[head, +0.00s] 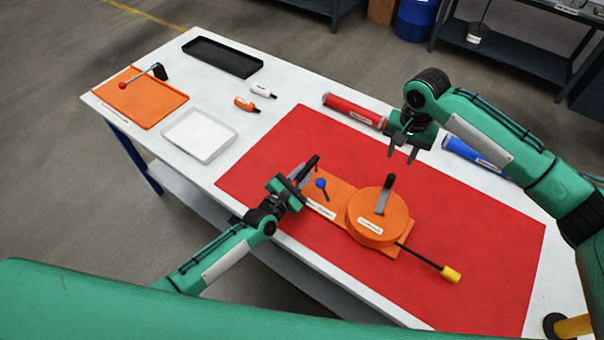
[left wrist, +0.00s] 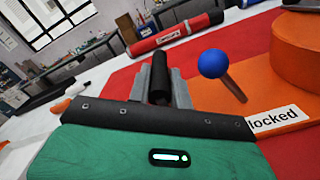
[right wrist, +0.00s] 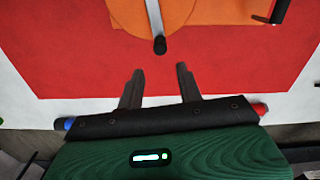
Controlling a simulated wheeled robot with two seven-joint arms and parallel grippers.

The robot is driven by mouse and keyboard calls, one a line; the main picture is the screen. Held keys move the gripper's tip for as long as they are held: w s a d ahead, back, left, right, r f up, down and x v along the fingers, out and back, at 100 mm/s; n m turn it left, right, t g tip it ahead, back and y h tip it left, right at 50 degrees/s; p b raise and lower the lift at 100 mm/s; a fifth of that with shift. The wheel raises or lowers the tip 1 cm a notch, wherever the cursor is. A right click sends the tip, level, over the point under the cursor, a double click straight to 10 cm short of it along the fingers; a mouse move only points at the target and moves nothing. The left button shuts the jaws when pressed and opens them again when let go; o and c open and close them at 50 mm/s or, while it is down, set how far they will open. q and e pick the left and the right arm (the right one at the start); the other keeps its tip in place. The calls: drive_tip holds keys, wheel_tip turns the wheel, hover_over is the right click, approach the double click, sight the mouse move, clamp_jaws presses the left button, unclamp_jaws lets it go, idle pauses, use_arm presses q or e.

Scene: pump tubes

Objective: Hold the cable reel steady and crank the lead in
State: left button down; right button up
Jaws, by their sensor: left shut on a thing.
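The orange cable reel (head: 378,215) sits on a red mat, its drum topped by a grey crank arm (head: 383,202) with an upright black knob (head: 389,181). A dark lead ends in a yellow plug (head: 451,274) outside the drum. A lever with a blue ball (head: 321,183) stands on the base, beside a label reading "locked" (left wrist: 273,119). My left gripper (head: 303,175) is shut on the base's black handle (left wrist: 161,76). My right gripper (head: 403,153) is open and empty above the mat; in the right wrist view the crank knob (right wrist: 160,45) lies ahead of its fingers, apart from them.
A red tube (head: 354,111) and a blue tube (head: 472,155) lie along the far table edge, near my right arm.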

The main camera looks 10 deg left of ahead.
sight(392, 176)
drive_tip(key=o, duration=0.4)
drive_tip(key=n, duration=0.2)
drive_tip(key=f+n, duration=0.1)
drive_tip(key=n, duration=0.2)
drive_tip(key=shift+f, duration=0.15)
drive_tip(key=n, duration=0.2)
drive_tip(key=f+n, duration=0.1)
drive_tip(key=n, duration=0.2)
drive_tip(key=shift+f, duration=5.1)
drive_tip(key=shift+c, duration=0.4)
drive_tip(key=c, duration=0.8)
